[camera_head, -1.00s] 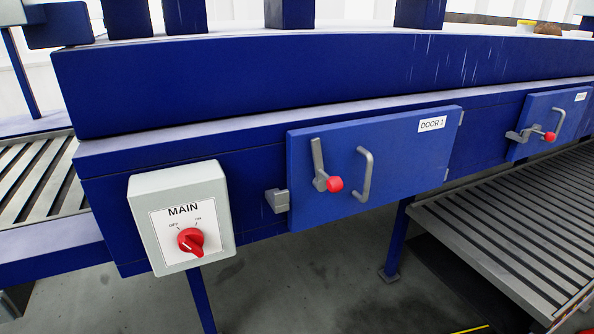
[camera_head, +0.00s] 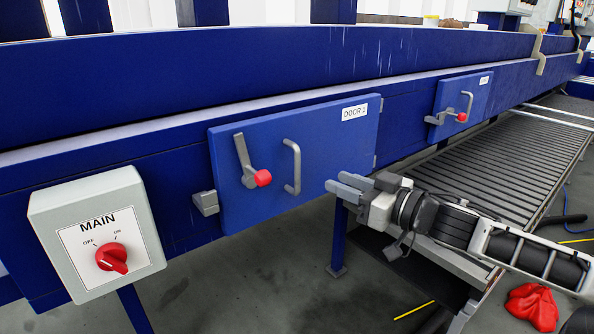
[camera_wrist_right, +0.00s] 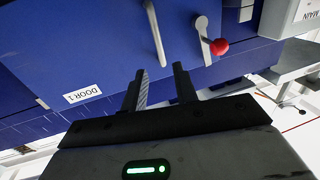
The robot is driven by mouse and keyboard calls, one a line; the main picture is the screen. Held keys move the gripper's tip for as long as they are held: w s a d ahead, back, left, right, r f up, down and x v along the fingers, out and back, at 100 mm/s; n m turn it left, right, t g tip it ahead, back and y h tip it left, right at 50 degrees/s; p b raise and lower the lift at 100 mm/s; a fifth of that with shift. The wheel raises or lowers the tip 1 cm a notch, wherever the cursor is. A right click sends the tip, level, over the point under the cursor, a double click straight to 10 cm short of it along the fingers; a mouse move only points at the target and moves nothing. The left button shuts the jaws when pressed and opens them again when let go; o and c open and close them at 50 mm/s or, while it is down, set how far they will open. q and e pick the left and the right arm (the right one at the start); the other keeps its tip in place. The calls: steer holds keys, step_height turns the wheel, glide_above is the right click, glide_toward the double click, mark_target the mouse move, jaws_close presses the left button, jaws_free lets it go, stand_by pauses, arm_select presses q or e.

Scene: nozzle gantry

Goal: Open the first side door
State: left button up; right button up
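A grey catch (camera_head: 205,203) sits by the door's left edge. My right gripper (camera_head: 346,187) is to the right of the handle, apart from it. In the right wrist view my right gripper (camera_wrist_right: 160,82) is open and empty, with the handle (camera_wrist_right: 155,32) and red knob (camera_wrist_right: 219,47) beyond its fingertips. My left gripper is out of view.
A MAIN switch box (camera_head: 97,235) with a red knob stands out at the left. A second blue door (camera_head: 470,95) with a similar latch is farther right. A slatted conveyor (camera_head: 510,150) runs at the right. A red cloth-like item (camera_head: 532,306) lies lower right.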

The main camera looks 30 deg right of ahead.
mark_target(299, 167)
steer(key=shift+x, duration=5.95)
steer(key=shift+f, duration=0.1)
jaws_close()
